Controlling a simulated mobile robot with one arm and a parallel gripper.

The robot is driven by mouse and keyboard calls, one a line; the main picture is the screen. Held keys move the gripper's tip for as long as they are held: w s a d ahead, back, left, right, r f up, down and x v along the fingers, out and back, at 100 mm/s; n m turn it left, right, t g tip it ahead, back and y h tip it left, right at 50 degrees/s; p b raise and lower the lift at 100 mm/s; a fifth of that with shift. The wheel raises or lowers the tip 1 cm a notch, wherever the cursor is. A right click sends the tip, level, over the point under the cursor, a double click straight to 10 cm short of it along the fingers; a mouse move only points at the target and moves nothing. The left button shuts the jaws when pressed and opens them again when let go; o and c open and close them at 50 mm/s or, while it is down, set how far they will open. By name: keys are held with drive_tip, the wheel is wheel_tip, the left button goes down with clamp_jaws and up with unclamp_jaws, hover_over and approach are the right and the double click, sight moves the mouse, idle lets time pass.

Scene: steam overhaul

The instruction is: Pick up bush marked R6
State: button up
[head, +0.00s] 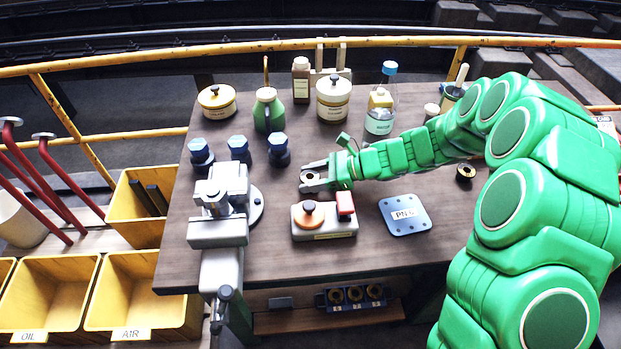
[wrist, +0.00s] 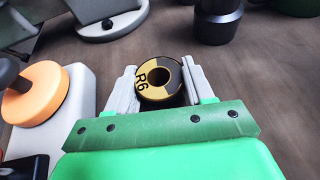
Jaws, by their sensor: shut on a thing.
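The bush marked R6 (wrist: 160,79) is a short brass-coloured ring with a dark hole and black lettering on its top face. In the wrist view it sits between the two grey fingers of my gripper (wrist: 161,88), which is shut on it. In the head view my gripper (head: 315,177) is over the middle of the bench, with the bush (head: 310,176) small between its fingers. I cannot tell whether the bush still touches the bench top.
A grey block with an orange knob (head: 312,214) and red part stands just in front of my gripper. A vice (head: 220,215) is at the left, a blue PN plate (head: 404,215) at the right. Blue-topped bolts (head: 278,150), bottles and tins stand behind. Another ring (head: 465,171) lies right.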

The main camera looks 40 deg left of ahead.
sight(312, 178)
drive_tip(key=shift+r, duration=0.1)
drive_tip(key=shift+r, duration=0.25)
drive_tip(key=r, duration=0.3)
drive_tip(key=shift+s+d, duration=0.1)
drive_tip(key=shift+d, duration=0.1)
drive_tip(key=s+d+r, duration=0.2)
drive_tip(key=d+r, duration=0.1)
drive_tip(key=s+d+r, duration=0.2)
drive_tip(key=s+d, duration=0.1)
drive_tip(key=s+d+r, duration=0.2)
drive_tip(key=d+r, duration=0.1)
drive_tip(key=shift+s+d+r, duration=0.2)
drive_tip(key=shift+r, duration=0.15)
drive_tip(key=shift+s+d+r, duration=0.3)
drive_tip(key=shift+s+d, duration=0.2)
drive_tip(key=shift+d, duration=0.15)
